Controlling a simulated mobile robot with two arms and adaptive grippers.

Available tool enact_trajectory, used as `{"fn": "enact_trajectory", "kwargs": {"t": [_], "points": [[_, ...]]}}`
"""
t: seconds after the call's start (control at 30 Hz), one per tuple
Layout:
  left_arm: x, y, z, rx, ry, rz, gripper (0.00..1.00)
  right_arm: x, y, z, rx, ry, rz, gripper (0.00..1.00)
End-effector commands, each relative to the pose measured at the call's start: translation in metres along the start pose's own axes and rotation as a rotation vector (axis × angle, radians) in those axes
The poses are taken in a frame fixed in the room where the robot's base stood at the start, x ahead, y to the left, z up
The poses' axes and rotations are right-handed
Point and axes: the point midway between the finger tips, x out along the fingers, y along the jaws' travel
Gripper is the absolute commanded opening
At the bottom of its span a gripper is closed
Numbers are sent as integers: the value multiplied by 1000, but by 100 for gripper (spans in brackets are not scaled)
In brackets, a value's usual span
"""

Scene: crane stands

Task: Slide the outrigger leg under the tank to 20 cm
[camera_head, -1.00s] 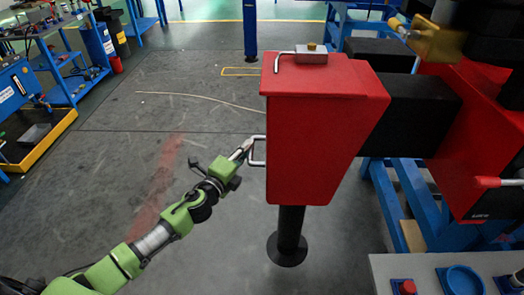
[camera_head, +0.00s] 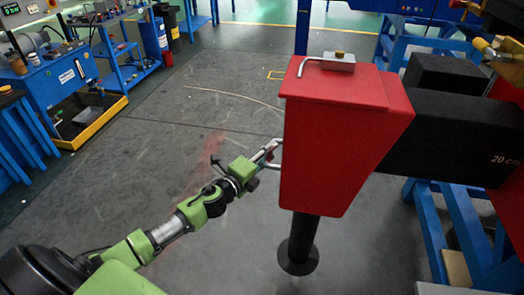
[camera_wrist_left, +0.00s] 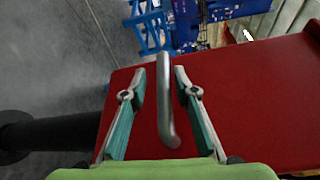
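The outrigger leg is a red box (camera_head: 340,150) with a black foot post (camera_head: 298,245) under it. It sits at the end of a black beam (camera_head: 440,140), which carries a white "20 cm" mark (camera_head: 505,159) near the right edge of the head view. My left gripper (camera_head: 272,150) is at the metal handle on the box's left side. In the left wrist view the handle bar (camera_wrist_left: 164,100) lies between the fingers of my left gripper (camera_wrist_left: 161,85), with a small gap on each side. My right gripper is not in view.
A blue stand (camera_head: 450,220) is under the beam. Blue carts (camera_head: 50,80) stand at the far left. The grey floor (camera_head: 150,130) left of the leg is mostly clear.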

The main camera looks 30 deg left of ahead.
Motion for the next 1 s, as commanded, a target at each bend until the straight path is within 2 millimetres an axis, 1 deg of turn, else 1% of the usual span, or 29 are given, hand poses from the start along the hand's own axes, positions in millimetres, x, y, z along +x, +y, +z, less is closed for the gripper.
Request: {"fn": "enact_trajectory", "kwargs": {"t": [0.03, 0.33, 0.47, 0.57, 0.8, 1.0], "points": [[0, -1, 3, 1, -4, -1, 29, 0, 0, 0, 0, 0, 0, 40], [-1, -2, 6, 4, -10, -2, 29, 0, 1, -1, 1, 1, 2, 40], [-9, -1, 6, 4, -10, -1, 29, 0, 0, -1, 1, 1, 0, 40], [-23, -1, 4, 4, -9, 0, 29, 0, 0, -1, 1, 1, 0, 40], [-68, -1, 2, 3, -6, 1, 29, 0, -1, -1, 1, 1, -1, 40], [-97, -1, 1, 2, -6, 0, 29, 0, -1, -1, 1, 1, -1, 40]]}}
